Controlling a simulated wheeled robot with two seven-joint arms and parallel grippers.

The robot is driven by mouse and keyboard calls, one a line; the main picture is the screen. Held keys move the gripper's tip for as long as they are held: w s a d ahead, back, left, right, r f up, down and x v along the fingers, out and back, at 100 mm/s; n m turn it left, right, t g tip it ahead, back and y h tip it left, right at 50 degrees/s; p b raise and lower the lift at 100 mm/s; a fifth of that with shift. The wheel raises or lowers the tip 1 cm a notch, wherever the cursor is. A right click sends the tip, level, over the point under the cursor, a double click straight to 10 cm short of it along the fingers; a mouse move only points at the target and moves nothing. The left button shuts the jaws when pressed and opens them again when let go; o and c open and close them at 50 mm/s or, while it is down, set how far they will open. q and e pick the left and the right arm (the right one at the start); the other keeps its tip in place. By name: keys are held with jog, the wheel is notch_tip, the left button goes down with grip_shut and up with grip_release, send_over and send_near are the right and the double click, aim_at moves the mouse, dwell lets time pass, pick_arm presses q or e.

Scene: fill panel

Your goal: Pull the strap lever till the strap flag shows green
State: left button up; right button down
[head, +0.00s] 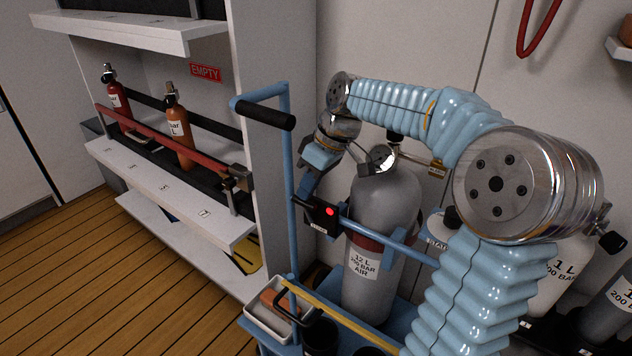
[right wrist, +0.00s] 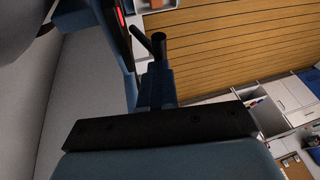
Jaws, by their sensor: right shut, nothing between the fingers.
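A strap box (head: 323,215) with a red strap flag (head: 330,211) sits on the blue rail in front of a grey cylinder (head: 385,205). The flag shows red, and its edge also glows in the right wrist view (right wrist: 120,17). A dark rod, apparently the strap lever (head: 299,182), rises from the box; it seems to show as a slanted rod (right wrist: 142,38) in the wrist view. My right gripper (head: 305,187) is shut and empty beside the lever. I cannot tell whether they touch. My left gripper is not in view.
A blue trolley post with a black handle (head: 264,115) stands just left of the gripper. A white tray (head: 268,322) lies below. More cylinders stand at right. The wooden floor (head: 70,280) is clear.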

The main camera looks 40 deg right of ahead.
aim_at(298, 199)
jog(key=a, duration=0.1)
jog(key=a+b, duration=0.1)
jog(key=s+a+f, duration=0.1)
jog(key=shift+a+f, duration=0.1)
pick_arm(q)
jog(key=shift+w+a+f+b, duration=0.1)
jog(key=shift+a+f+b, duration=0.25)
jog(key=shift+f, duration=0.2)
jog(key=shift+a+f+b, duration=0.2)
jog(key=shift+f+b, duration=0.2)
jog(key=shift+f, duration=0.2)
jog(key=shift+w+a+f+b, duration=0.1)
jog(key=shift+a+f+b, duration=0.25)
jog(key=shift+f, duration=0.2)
pick_arm(e)
jog(key=shift+s+a+f+h, duration=0.2)
jog(key=shift+a+f+h, duration=0.2)
jog(key=shift+a, duration=0.3)
jog(key=shift+s+a+f+h, duration=0.2)
jog(key=shift+a+f+h, duration=0.1)
jog(key=shift+a+f, duration=0.3)
jog(key=shift+a+r, duration=0.1)
jog(key=shift+r, duration=0.05)
